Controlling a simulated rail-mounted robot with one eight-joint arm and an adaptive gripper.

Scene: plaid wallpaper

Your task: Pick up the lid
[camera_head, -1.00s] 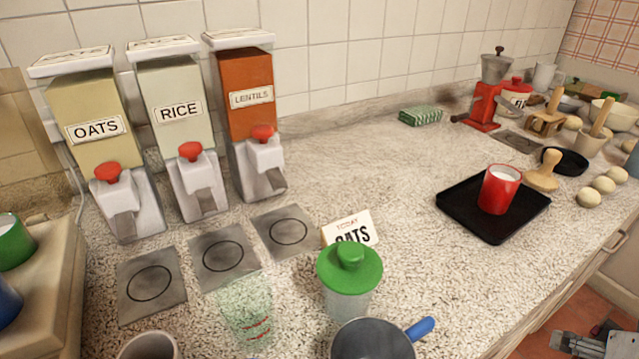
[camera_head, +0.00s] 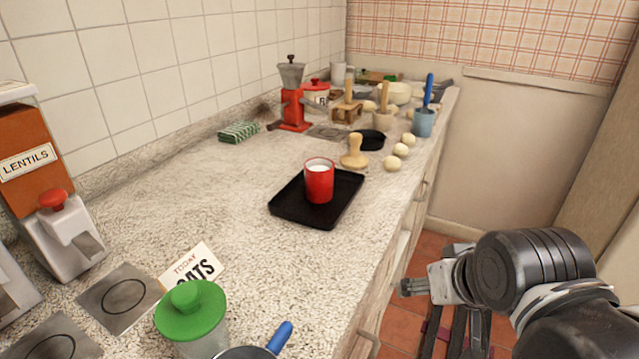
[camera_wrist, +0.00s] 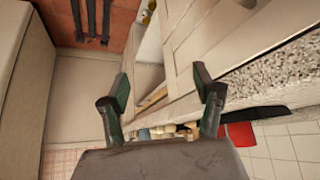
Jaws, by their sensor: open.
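A green lid (camera_head: 192,311) with a round knob sits on a clear jar (camera_head: 207,346) at the bottom left of the head view. A smaller red lid (camera_head: 315,83) tops a white canister (camera_head: 316,97) at the back of the counter. In the head view my gripper (camera_head: 404,287) is off the counter's front edge, at right over the floor, well away from both lids. In the wrist view my gripper (camera_wrist: 161,87) shows two spread fingers with nothing held, facing the cabinet fronts.
A black tray (camera_head: 285,213) holds a red cup (camera_head: 319,181) mid-counter. A blue-handled pan (camera_head: 279,337) stands beside the green-lidded jar. An oats card (camera_head: 190,266) stands behind that jar. A red grinder (camera_head: 293,108) and several utensils crowd the back.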

